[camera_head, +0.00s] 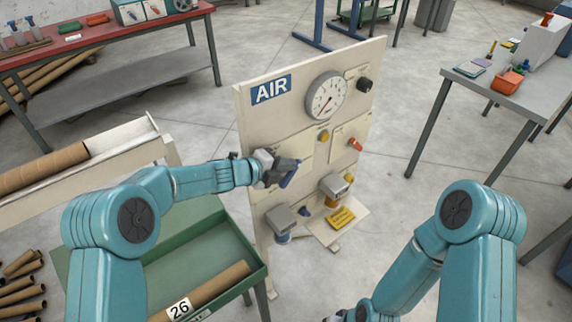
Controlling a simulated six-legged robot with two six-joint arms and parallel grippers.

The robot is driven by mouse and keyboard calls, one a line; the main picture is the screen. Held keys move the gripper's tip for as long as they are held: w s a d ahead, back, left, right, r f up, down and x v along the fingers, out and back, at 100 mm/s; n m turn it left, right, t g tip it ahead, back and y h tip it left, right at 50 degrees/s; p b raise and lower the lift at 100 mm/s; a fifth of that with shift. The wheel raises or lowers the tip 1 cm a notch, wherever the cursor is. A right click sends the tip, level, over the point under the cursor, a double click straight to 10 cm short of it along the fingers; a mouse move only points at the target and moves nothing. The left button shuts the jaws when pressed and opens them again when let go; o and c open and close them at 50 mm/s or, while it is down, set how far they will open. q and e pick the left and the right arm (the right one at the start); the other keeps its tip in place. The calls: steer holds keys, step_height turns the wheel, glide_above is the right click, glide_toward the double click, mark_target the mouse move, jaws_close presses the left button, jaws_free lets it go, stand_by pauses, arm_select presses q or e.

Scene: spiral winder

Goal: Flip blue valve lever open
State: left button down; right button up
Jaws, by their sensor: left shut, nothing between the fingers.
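The blue valve lever (289,178) is on the beige AIR panel (262,120), at its middle left, and slants down to the left. My left gripper (291,165) is shut and empty at the lever. Its fingers lie close over the lever's upper part, and I cannot tell whether they touch it. The valve body behind is hidden by the gripper. My right gripper is not clearly visible; only a small part of that arm's end shows at the bottom edge.
A round gauge (326,96), a black knob (365,84) and a red lever (355,144) are on the panel. Grey-topped units (281,219) stick out below. A green tray (205,255) with a cardboard tube stands left of the panel. Open floor lies to the right.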

arm_select(q)
steer(key=shift+a, duration=0.1)
steer(key=shift+s+a+r, duration=0.15)
steer(key=shift+a, duration=0.15)
steer(key=b+v, duration=0.2)
steer(key=v, duration=1.3)
steer(key=shift+s+r, duration=0.2)
steer(key=shift+a, duration=0.1)
